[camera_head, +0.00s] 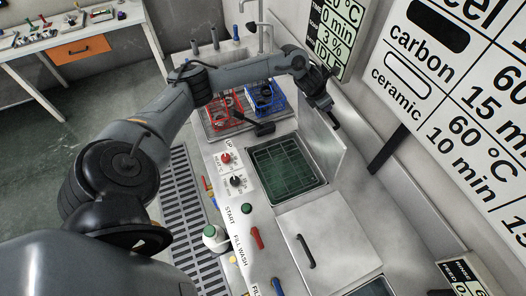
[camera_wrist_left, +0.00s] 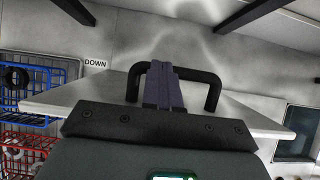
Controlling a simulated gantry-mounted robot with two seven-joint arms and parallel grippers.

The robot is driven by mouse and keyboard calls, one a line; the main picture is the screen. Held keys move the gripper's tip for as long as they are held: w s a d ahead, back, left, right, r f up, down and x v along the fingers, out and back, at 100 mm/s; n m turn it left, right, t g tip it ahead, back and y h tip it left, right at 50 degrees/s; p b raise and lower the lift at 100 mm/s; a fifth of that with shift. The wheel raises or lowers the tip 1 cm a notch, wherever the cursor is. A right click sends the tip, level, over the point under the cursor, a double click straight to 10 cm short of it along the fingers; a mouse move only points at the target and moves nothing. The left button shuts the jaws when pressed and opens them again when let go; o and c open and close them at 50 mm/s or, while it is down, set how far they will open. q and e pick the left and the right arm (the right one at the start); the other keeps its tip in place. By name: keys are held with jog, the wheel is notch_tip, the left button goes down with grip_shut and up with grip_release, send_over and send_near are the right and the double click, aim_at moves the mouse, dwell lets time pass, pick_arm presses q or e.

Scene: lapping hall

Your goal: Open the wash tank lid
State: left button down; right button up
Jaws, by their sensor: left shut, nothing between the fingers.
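The grey wash tank lid (camera_head: 320,146) stands raised, near upright, along the right side of the open tank (camera_head: 284,165). Dark green liquid or mesh shows inside the tank. The lid also spans the left wrist view (camera_wrist_left: 55,100), with its black handle (camera_wrist_left: 212,92) in the middle. My left gripper (camera_head: 324,100) is by the top of the lid at its handle. In the left wrist view its purple fingers (camera_wrist_left: 160,75) are shut, with nothing between them, and overlap the handle loop. I cannot tell whether they touch it. My right gripper is not in view.
A closed lid (camera_head: 340,237) with a black handle lies nearer on the counter. Red (camera_head: 222,112) and blue (camera_head: 264,98) wire baskets stand behind the tank, near a black-handled tool (camera_head: 252,124). Control knobs (camera_head: 236,181) line the left side. The wall is close on the right.

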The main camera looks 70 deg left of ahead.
pick_arm(q)
jog(key=shift+s+f, duration=0.2)
jog(key=shift+f, duration=0.1)
